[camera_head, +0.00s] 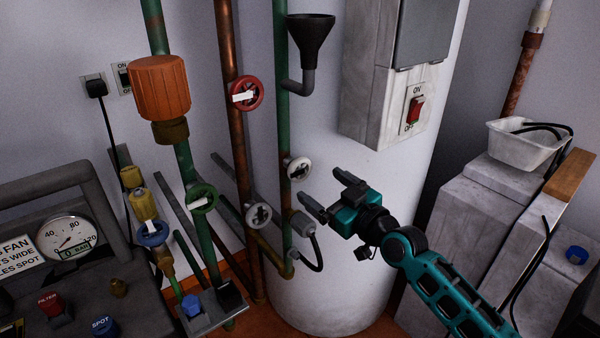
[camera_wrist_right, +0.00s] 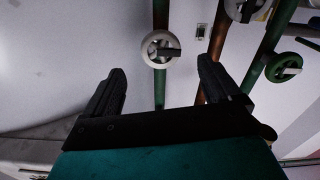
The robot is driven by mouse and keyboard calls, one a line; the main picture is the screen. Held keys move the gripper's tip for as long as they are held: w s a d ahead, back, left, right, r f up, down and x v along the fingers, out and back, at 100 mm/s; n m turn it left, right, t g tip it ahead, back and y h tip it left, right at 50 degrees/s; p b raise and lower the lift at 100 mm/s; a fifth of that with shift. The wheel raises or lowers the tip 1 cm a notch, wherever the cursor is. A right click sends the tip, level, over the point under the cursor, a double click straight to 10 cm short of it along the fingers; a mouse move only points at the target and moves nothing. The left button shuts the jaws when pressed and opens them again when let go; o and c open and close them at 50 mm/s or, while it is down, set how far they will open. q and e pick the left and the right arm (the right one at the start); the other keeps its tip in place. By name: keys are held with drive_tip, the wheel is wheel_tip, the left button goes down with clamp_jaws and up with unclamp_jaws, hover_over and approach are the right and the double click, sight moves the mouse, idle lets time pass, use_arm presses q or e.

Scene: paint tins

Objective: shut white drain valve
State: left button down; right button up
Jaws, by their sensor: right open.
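A white valve wheel (camera_head: 299,168) sits on the thin green pipe in front of the white tank. It also shows in the right wrist view (camera_wrist_right: 147,49), above and between the fingers, with a dark piece across its middle. My right gripper (camera_head: 319,183) is open and empty, just right of and slightly below this wheel, with a gap between them. A second pale grey wheel (camera_head: 258,215) sits lower left on the copper pipe. I cannot read a drain label on either wheel. My left gripper is not in view.
A red wheel (camera_head: 246,93) and a green wheel (camera_head: 202,198) sit on pipes to the left. A black funnel (camera_head: 310,38) is above the white wheel. A grey fitting with a black hose (camera_head: 318,252) is below. The white tank (camera_head: 345,270) stands close behind my gripper.

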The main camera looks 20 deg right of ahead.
sight(303, 172)
drive_tip(key=b+x, duration=0.1)
drive_tip(key=x, duration=0.7)
drive_tip(key=shift+f, duration=0.1)
drive_tip(key=shift+c, duration=0.4)
drive_tip(key=c, duration=0.9)
